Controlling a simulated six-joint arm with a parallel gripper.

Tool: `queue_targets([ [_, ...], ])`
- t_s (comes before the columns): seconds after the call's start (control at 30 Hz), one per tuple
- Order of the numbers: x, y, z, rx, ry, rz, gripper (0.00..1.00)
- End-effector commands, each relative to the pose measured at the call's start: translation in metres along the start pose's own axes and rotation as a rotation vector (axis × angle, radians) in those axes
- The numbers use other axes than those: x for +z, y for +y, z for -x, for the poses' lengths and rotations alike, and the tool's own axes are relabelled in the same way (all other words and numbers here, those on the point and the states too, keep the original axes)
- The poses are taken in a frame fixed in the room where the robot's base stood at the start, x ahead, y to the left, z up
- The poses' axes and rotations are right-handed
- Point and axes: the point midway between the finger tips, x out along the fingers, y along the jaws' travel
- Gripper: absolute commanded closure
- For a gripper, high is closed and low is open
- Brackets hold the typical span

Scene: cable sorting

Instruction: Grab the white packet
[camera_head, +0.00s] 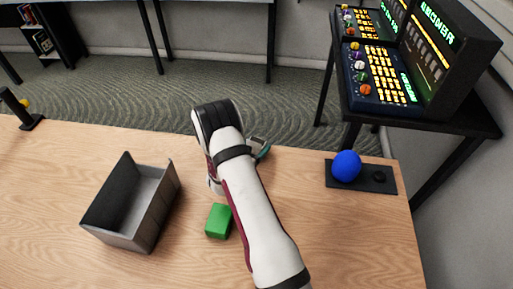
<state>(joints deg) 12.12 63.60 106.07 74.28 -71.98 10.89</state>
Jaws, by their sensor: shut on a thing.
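My white arm reaches up the picture from the bottom and covers much of the middle of the table. My gripper (260,149) shows only in part, as a small grey and teal piece beside the arm near the table's far edge. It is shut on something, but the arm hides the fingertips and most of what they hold. I cannot make out a white packet anywhere in view.
A green block (218,221) lies on the wooden table (335,240) just left of my arm. An open grey bin (112,238) stands further left. A blue ball (346,166) sits on a dark base at right. The table's front right is clear.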

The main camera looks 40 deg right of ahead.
Motion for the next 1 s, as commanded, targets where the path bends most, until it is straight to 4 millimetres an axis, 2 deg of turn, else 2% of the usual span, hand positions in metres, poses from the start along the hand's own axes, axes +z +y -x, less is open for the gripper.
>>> queue_targets([
  [0.03,0.0,0.0,0.0,0.0,0.0,0.0,0.74],
  [0.1,0.0,0.0,0.0,0.0,0.0,0.0,0.83],
  [0.37,-0.004,0.0,0.001,0.0,0.0,-0.001,0.83],
  [0.47,-0.015,0.0,0.006,0.0,0.001,-0.002,0.83],
  [0.6,-0.04,-0.001,0.016,-0.001,0.002,-0.004,0.83],
  [1.0,-0.091,0.096,0.035,0.004,0.001,-0.003,0.83],
])
